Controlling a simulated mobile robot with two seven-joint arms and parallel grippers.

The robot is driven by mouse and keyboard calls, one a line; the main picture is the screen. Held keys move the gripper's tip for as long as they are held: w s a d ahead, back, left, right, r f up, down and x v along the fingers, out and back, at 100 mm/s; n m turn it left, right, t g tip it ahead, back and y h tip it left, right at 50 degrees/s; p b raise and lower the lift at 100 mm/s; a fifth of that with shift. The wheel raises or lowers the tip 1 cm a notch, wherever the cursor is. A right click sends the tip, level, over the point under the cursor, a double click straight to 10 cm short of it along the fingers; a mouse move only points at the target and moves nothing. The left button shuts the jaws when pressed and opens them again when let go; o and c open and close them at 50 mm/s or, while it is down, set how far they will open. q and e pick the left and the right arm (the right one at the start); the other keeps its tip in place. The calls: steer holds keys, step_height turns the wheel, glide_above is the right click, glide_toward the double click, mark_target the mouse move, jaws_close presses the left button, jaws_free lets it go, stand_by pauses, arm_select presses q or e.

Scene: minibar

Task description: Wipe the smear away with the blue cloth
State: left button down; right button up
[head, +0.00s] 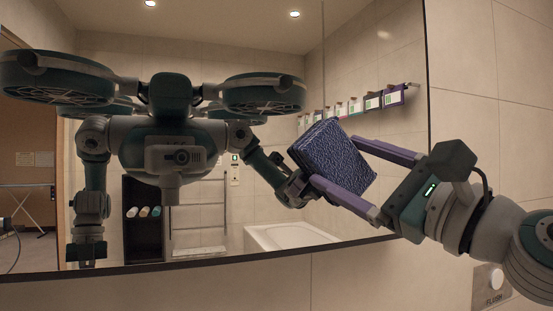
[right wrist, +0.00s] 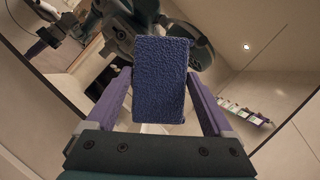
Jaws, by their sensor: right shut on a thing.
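The blue cloth (head: 337,163) is a thick, folded, textured pad. My right gripper (head: 334,161) is shut on it, with one purple finger on each side. The cloth is at or close to the large wall mirror (head: 280,55); I cannot tell whether it touches the glass. In the right wrist view the cloth (right wrist: 160,82) stands upright between the fingers and covers part of the mirror. I cannot make out a smear on the visible glass; the cloth and gripper hide part of it. My left gripper is not directly in view.
Beige tiled wall (head: 370,285) surrounds the mirror. A flush button plate (head: 494,278) is at the lower right, near my right arm.

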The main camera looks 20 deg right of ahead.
mark_target(313, 162)
steer(key=shift+a+p, duration=0.45)
steer(key=shift+a, duration=0.6)
steer(key=shift+a+r+p, duration=0.1)
steer(key=shift+a+p, duration=0.65)
steer(key=shift+a, duration=0.4)
steer(key=shift+s+a, duration=0.1)
steer(key=shift+a, duration=0.5)
steer(key=shift+a+p, duration=0.85)
steer(key=shift+a, duration=0.15)
steer(key=shift+s+a, duration=0.1)
steer(key=shift+a, duration=0.55)
